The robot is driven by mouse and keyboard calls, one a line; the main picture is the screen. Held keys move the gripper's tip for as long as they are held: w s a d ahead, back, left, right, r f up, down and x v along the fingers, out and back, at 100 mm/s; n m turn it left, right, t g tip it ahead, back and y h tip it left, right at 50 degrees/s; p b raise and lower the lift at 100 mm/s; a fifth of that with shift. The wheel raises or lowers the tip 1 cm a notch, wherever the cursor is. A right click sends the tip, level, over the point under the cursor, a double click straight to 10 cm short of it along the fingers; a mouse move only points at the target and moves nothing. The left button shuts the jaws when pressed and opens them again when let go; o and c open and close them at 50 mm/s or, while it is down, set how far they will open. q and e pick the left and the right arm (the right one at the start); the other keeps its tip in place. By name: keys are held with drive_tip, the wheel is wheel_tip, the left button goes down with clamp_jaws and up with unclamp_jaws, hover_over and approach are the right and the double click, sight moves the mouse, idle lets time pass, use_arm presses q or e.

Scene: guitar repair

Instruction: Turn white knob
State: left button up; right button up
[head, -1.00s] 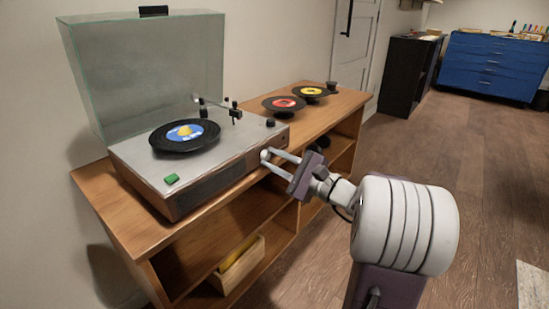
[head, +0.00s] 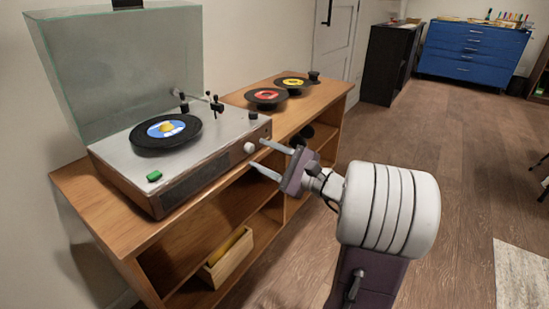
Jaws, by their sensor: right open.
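The white knob (head: 249,148) is on the front face of the record player (head: 200,172), near its right end. My right gripper (head: 257,154) is open, with its two fingers pointing left toward the knob. The fingertips are close to the knob, just to its right, and the knob appears free of them. I cannot tell the exact gap in depth. My left gripper is not in view.
The player stands on a wooden shelf unit (head: 105,205) with its clear lid raised. A record (head: 185,134) lies on the platter and a green button (head: 154,176) sits at the front left. Two more records (head: 266,96) lie behind. Open floor lies to the right.

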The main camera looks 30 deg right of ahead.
drive_tip(key=p+v, duration=0.1)
drive_tip(key=v, duration=0.6)
drive_tip(key=shift+p, duration=0.4)
